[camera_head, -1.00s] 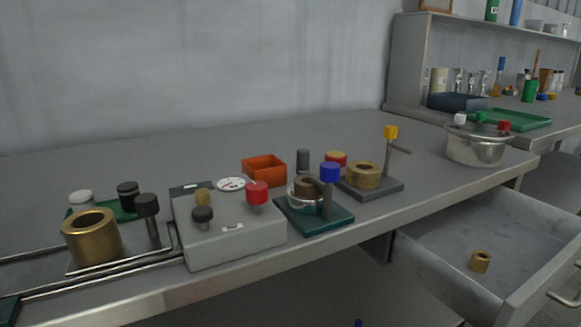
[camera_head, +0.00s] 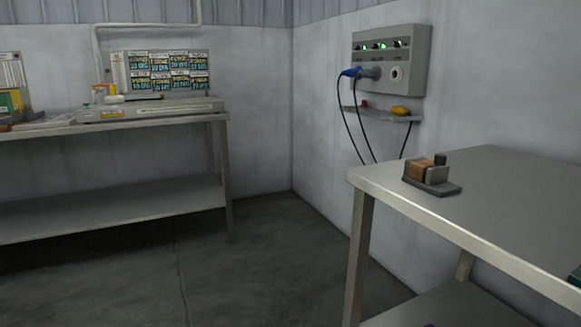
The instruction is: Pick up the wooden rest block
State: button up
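A brown, wood-coloured block (camera_head: 419,170) sits in a small dark grey holder (camera_head: 440,188) near the left end of the grey table on the right. A grey upright piece and a short dark knob stand beside the block on the same holder. It looks like the wooden rest block, but it is small here and I cannot be sure. My gripper is not in view.
The right table (camera_head: 500,190) is mostly bare around the holder. A wall panel (camera_head: 391,62) with a blue plug and hanging cables is behind it. A bench (camera_head: 180,115) with a label board stands at the back left. Open floor (camera_head: 260,260) lies between.

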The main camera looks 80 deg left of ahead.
aim_at(418, 169)
jog(key=u, duration=2.25)
jog(key=z, duration=0.2)
